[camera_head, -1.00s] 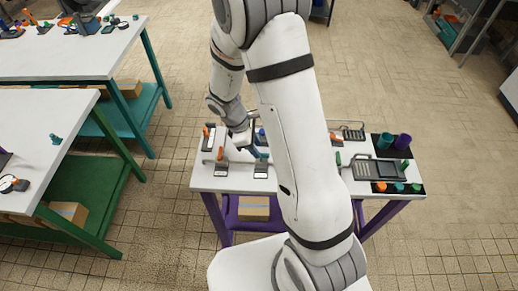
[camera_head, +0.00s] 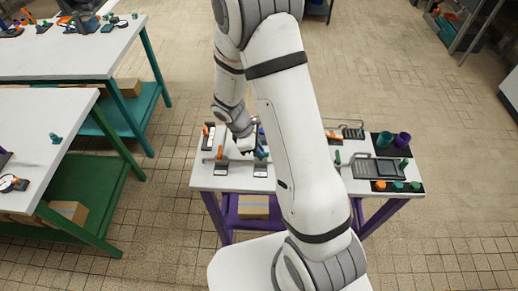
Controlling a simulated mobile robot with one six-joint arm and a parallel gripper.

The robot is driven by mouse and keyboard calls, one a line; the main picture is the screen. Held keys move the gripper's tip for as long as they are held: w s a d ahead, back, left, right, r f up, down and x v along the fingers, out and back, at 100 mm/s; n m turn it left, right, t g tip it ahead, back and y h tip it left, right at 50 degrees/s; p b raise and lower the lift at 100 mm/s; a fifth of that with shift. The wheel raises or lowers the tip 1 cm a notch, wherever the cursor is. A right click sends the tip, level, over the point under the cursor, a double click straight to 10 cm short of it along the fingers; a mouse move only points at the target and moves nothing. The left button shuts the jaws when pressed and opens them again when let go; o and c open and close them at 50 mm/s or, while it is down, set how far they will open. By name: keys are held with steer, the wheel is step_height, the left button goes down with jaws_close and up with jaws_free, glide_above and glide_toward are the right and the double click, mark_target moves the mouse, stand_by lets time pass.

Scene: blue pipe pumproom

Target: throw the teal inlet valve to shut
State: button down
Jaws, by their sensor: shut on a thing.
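The teal inlet valve (camera_head: 261,156) stands on a small dark and white base (camera_head: 261,171) near the front middle of the white-topped bench (camera_head: 235,184). My gripper (camera_head: 257,150) is at the valve's upright handle, coming in from the upper left. It is shut on the handle, though the fingers are small and partly merge with it in this view. The handle's exact angle is hard to tell. My forearm hides the bench just right of the valve.
An orange-handled valve (camera_head: 220,155) stands close left of my gripper, and another orange handle (camera_head: 206,130) stands behind it. A blue part (camera_head: 261,132) is behind the teal valve. A dark tray (camera_head: 398,187) with coloured knobs lies at the bench's right end.

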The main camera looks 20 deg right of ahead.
steer(key=shift+m, duration=0.3)
steer(key=m+g+b, duration=0.1)
steer(key=m, duration=0.2)
steer(key=shift+w+d+m+y, duration=0.1)
steer(key=shift+m+y, duration=0.2)
steer(key=m, duration=0.2)
steer(key=m+g+y+b, duration=0.1)
steer(key=m, duration=0.1)
steer(key=shift+w+d+m+y, duration=0.15)
steer(key=shift+m+y, duration=0.15)
steer(key=m, duration=0.2)
steer(key=m+g+y+b, duration=0.1)
steer(key=m, duration=0.1)
steer(key=shift+d+y+b, duration=0.15)
steer(key=shift+y+b, duration=0.15)
steer(key=m+y, duration=0.1)
steer(key=m, duration=0.1)
steer(key=m+b, duration=0.1)
steer(key=m, duration=0.2)
steer(key=shift+d+y, duration=0.15)
steer(key=shift+y, duration=0.25)
steer(key=shift+m, duration=0.3)
steer(key=c, duration=1.5)
jaws_free()
